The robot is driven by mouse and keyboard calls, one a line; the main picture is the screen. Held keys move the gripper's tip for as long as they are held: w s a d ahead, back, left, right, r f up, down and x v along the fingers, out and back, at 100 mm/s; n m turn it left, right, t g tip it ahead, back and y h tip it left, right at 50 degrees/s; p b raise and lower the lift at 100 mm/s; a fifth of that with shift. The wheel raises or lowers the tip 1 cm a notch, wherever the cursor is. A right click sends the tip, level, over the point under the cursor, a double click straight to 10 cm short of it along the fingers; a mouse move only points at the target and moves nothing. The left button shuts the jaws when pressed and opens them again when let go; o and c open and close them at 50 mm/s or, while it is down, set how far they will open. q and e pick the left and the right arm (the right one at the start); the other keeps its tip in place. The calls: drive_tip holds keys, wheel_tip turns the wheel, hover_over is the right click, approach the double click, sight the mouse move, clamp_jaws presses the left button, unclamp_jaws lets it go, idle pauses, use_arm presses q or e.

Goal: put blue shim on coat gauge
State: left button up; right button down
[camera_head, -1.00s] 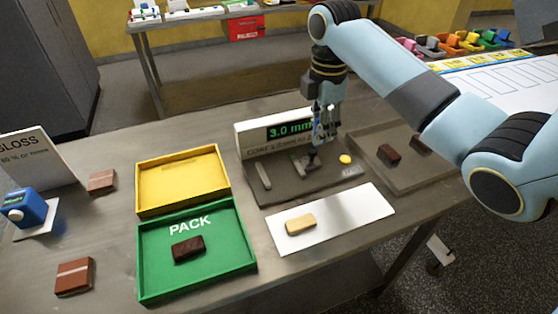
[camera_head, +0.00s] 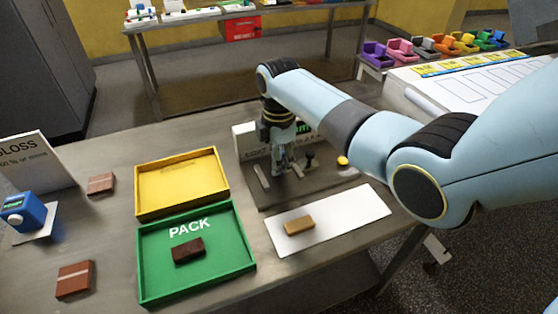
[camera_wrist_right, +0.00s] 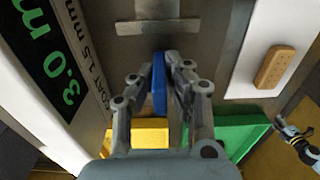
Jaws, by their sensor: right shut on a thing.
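The blue shim (camera_wrist_right: 159,82) stands on edge between the fingers of my right gripper (camera_wrist_right: 168,62), which is shut on it. In the head view my right gripper (camera_head: 281,168) hangs over the left part of the coat gauge (camera_head: 320,187), beside the grey bar on its left. The gauge is a dark plate with a display panel, reading 3.0 mm in the wrist view (camera_wrist_right: 62,75). A grey bar (camera_wrist_right: 158,27) lies ahead of the shim; they look apart. Contact between shim and plate cannot be told. A small part of my left arm shows at the wrist view's lower right; its fingers are unclear.
A tan biscuit (camera_head: 299,226) lies on a white sheet (camera_head: 350,215) in front of the gauge. The yellow tray (camera_head: 142,197) and green PACK tray (camera_head: 150,285) stand to the left. A black knob (camera_head: 310,160) and yellow button (camera_head: 343,161) are right of my gripper.

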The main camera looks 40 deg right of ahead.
drive_tip(key=shift+f, duration=0.1)
drive_tip(key=c, duration=1.4)
unclamp_jaws()
drive_tip(key=shift+o, duration=0.2)
wheel_tip(320, 180, up, 12)
drive_tip(key=shift+r, duration=0.15)
